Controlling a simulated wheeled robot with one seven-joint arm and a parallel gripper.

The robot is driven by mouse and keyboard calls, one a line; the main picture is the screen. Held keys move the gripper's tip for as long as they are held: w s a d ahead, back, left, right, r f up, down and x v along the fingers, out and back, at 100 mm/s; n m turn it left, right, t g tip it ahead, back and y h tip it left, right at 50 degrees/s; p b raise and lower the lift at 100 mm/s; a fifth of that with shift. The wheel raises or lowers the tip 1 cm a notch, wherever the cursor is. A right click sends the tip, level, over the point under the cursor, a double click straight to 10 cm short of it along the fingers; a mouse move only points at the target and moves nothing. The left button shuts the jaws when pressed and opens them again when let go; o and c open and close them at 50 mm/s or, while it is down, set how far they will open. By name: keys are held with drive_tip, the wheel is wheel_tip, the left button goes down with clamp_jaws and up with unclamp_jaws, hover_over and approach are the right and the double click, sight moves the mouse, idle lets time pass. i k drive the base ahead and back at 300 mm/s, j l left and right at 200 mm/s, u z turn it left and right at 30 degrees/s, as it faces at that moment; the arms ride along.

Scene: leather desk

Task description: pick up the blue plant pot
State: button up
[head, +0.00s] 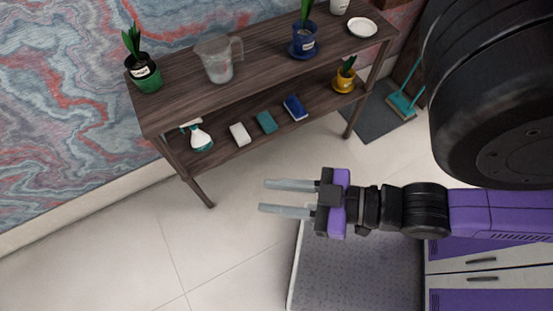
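The blue plant pot (304,41) stands upright on the top shelf of a dark wooden shelf unit, right of its middle. It has a white label and a green plant, whose top is cut off by the picture edge. A blue saucer-like base shows under it. My gripper (262,197) is in front of the shelf unit, well apart from the pot and below it in the picture. Its two grey fingers point left and are spread apart with nothing between them.
The shelf unit (178,105) also bears a green pot (148,80), a clear jug (217,62) and a white plate (362,27) on top. Below are a spray bottle (198,137), a yellow pot (344,80) and folded cloths or sponges (266,122). Floor at left is clear.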

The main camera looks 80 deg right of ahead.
sight(304, 30)
drive_tip(key=k+j+z, duration=0.1)
drive_tip(key=z, duration=1.55)
drive_tip(key=j+u, duration=0.15)
drive_tip(key=j, duration=0.3)
drive_tip(key=i+j+u, duration=0.15)
drive_tip(key=j, duration=0.25)
drive_tip(key=i+j+u, duration=0.15)
drive_tip(key=j, duration=0.25)
drive_tip(key=k, duration=0.05)
